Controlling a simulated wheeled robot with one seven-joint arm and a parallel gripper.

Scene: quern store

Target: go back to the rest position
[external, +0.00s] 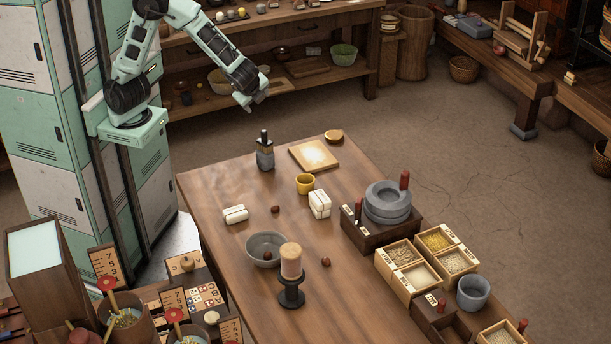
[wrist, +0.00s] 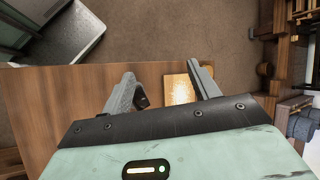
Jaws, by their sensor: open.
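My gripper (external: 250,101) is raised in the air beyond the table's far left end, high above the floor. It looks empty. In the wrist view my gripper (wrist: 166,85) shows two fingers spread wide apart, with nothing held between them. Below and past the fingers lie the brown table (wrist: 60,100) and a pale square board (wrist: 180,90). The same table (external: 215,185) stands in the middle of the external view, well clear of my gripper.
A shelf bench (external: 300,40) stands behind the arm. Floor at right is open.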

